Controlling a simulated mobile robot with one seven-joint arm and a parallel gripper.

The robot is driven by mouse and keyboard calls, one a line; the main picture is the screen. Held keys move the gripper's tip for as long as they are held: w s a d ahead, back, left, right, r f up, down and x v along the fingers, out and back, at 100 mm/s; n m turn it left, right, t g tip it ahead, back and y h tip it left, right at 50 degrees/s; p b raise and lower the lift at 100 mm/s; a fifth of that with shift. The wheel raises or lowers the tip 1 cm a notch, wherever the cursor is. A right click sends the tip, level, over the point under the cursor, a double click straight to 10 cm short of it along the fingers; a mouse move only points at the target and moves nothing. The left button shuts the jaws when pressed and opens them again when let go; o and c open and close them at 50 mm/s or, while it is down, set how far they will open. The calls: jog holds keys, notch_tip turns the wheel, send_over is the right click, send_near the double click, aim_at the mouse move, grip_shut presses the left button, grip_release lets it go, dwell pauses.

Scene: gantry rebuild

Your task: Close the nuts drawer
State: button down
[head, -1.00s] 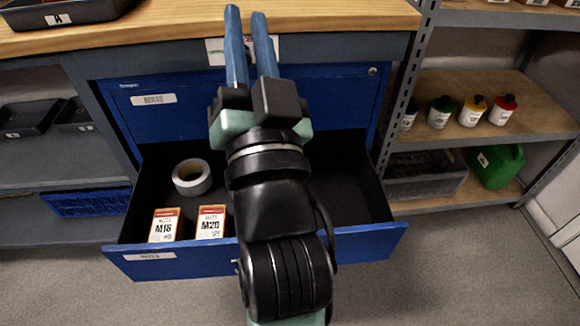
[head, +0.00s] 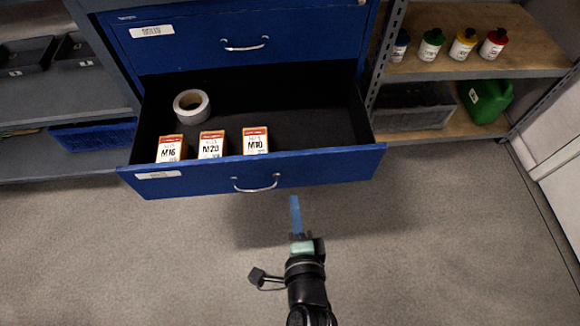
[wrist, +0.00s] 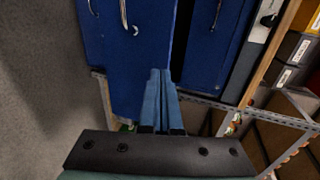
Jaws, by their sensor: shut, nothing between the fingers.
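The nuts drawer (head: 330,172) is the blue lower drawer, pulled well out of the cabinet, with a metal handle (head: 255,184) on its front and a label at its left end that is too blurred to read. Inside are boxes marked M16 (head: 170,149), M20 (head: 211,145) and M10 (head: 256,141), and a roll of tape (head: 191,106). My gripper (head: 295,198) is in front of the drawer, right of the handle, its blue fingers pointing at the drawer front. The fingers are together and empty, as the wrist view (wrist: 160,75) also shows. No contact with the drawer is visible.
The upper blue drawer (head: 290,50) is shut. A shelf unit on the right holds several small bottles (head: 464,43) and a green can (head: 488,99). Grey shelving stands at the left. The floor (head: 130,250) before the drawer is clear.

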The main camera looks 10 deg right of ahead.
aim_at(288, 158)
jog(key=x, duration=0.3)
jog(key=b+x, duration=0.1)
jog(key=x, duration=0.3)
jog(key=r+x, duration=0.1)
jog(key=x, duration=0.2)
jog(key=shift+w, duration=0.55)
